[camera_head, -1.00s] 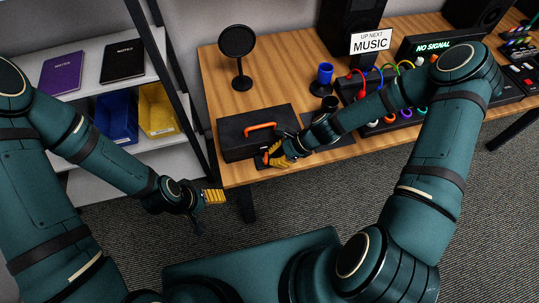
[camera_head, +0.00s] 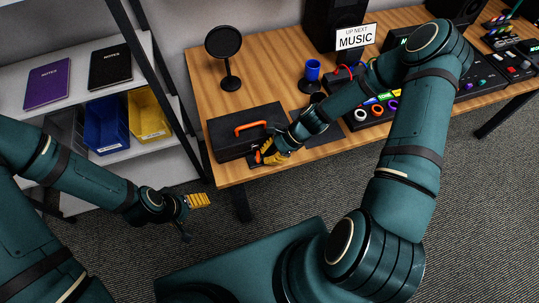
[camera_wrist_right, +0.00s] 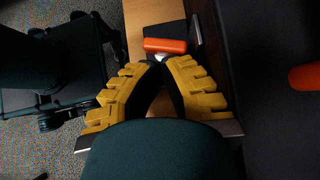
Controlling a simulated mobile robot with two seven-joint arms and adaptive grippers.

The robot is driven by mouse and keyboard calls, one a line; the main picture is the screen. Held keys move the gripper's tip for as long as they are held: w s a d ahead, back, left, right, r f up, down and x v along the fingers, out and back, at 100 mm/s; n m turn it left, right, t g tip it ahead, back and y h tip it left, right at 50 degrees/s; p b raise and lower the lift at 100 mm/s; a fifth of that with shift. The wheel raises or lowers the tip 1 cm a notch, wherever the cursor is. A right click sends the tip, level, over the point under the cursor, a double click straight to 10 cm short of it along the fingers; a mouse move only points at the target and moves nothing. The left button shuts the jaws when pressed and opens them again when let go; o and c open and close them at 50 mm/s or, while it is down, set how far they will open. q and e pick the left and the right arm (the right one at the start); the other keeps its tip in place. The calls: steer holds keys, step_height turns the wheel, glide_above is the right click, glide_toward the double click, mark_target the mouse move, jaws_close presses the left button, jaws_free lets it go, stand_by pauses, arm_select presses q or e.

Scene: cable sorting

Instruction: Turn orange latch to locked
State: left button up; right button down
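The orange latch (camera_wrist_right: 165,46) shows in the right wrist view as a short orange bar on a small pale mount, lying roughly crosswise just beyond my fingertips. In the head view the orange latch (camera_head: 257,156) is a small patch at the table's front edge, partly hidden by my right gripper (camera_head: 268,154). In the wrist view the yellow fingers of my right gripper (camera_wrist_right: 161,66) lean together, with their dark inner pads meeting near the tips. I see nothing held, and contact with the latch is unclear. My left gripper (camera_head: 199,200) hangs away from the table, its fingers side-on.
A black case (camera_head: 225,135) with an orange handle (camera_head: 250,128) lies beside the latch. A shelf (camera_head: 150,158) holds notebooks and bins at left.

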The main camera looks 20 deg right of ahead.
steer(key=shift+w+a+r, duration=0.2)
steer(key=shift+w+a, duration=0.25)
stand_by(0.5)
steer(key=shift+s+a+f, duration=0.1)
steer(key=shift+s+a, duration=0.25)
steer(key=shift+a, duration=0.15)
steer(key=v, duration=0.7)
steer(key=shift+d+f, duration=0.15)
steer(key=shift+d, duration=0.25)
steer(key=shift+s+d+r, duration=0.2)
steer(key=shift+d+r, duration=0.2)
steer(key=shift+d, duration=0.15)
